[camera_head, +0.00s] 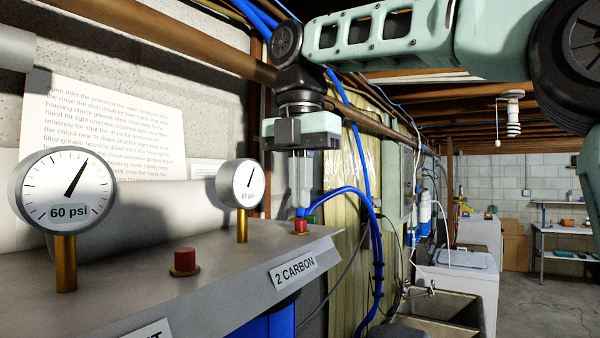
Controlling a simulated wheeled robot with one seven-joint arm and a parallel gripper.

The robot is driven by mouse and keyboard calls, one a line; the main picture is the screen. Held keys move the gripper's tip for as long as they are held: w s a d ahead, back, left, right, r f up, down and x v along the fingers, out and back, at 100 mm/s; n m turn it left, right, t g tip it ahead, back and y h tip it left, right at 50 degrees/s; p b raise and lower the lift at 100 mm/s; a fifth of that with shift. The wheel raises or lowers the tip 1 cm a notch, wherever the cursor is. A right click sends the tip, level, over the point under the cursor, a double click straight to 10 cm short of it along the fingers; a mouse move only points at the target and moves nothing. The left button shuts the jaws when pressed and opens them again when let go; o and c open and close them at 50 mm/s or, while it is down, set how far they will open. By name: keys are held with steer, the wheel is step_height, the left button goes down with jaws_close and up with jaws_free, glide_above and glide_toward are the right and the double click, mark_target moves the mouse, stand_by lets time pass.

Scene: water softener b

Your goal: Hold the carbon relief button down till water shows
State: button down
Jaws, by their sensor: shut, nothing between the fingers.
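My gripper (301,208) points straight down, shut and empty, over the small red button (300,226) at the far right of the grey bracket. This button stands behind the "2 CARBON" label (294,271). The fingertips are at or just above its top; I cannot tell whether they touch or press it. A second red button (185,260) on a brass base stands nearer, to the left, and is clear of my gripper. I see no water at either button.
A large gauge reading "60 psi" (64,192) stands at the left and a smaller gauge (241,186) stands left of my gripper. Blue tubing (376,235) runs close to its right. A printed sheet (105,125) hangs behind. A sink (440,309) is lower right.

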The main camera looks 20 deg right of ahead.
mark_target(301, 220)
steer(key=shift+f, duration=0.5)
steer(key=shift+f+b, duration=0.15)
steer(key=shift+b, duration=0.15)
steer(key=shift+f+b, duration=0.45)
steer(key=shift+f, duration=0.15)
steer(key=shift+r, duration=0.15)
stand_by(1.0)
step_height(301, 220, up, 3)
steer(key=p, duration=0.3)
steer(key=shift+r, duration=1.25)
